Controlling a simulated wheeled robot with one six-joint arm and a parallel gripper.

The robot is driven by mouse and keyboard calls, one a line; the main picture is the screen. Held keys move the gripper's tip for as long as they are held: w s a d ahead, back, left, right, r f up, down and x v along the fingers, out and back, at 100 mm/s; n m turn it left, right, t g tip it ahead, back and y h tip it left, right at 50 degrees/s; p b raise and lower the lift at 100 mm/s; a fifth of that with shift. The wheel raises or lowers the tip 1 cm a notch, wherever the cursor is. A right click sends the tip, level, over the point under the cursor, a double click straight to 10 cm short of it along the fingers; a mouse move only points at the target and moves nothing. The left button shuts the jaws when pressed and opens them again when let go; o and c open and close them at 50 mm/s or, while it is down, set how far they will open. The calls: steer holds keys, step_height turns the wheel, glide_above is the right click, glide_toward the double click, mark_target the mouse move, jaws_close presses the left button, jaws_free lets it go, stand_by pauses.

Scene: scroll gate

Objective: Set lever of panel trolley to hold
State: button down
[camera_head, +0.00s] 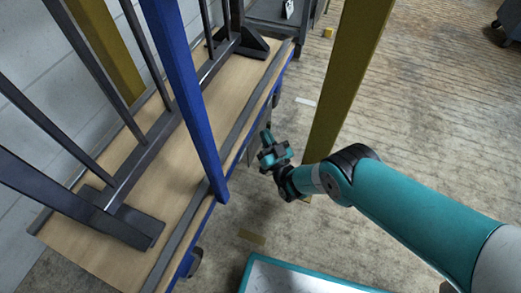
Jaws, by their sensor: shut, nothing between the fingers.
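The panel trolley (226,90) stands at left, with a wooden deck, dark metal rack bars and a blue post (178,85) rising at its near side. My gripper (266,139) is shut and empty, just right of the trolley's long side edge. A yellow post (343,85) stands to its right. I cannot make out the lever clearly; a small grey part at the trolley's side is partly behind my gripper. The lever's setting cannot be read.
A second yellow post (108,45) stands behind the trolley by the pale wall (25,60). A dark cart (280,12) is at the top. A castor (195,262) shows under the trolley. The floor (440,125) at right is mostly clear.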

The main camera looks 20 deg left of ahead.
mark_target(271, 125)
steer(key=shift+w+d+r+p, duration=0.1)
steer(key=shift+w+r+p, duration=0.7)
steer(key=shift+w+r, duration=0.85)
stand_by(2.3)
steer(key=shift+f, duration=0.2)
steer(key=shift+s+f, duration=0.9)
steer(key=shift+s, duration=0.1)
steer(key=shift+s+a+f+b, duration=0.15)
steer(key=shift+s+f+b, duration=0.95)
steer(key=shift+s, duration=0.3)
steer(key=shift+s+a+f+b, duration=0.1)
steer(key=shift+s+f+b, duration=0.9)
steer(key=shift+s+f, duration=0.3)
steer(key=shift+s+a+f+b, duration=0.15)
steer(key=shift+s+f+b, duration=0.95)
steer(key=shift+s, duration=0.35)
steer(key=shift+s+a+f+b, duration=0.15)
steer(key=shift+s+f+b, duration=1.45)
steer(key=shift+s, duration=0.3)
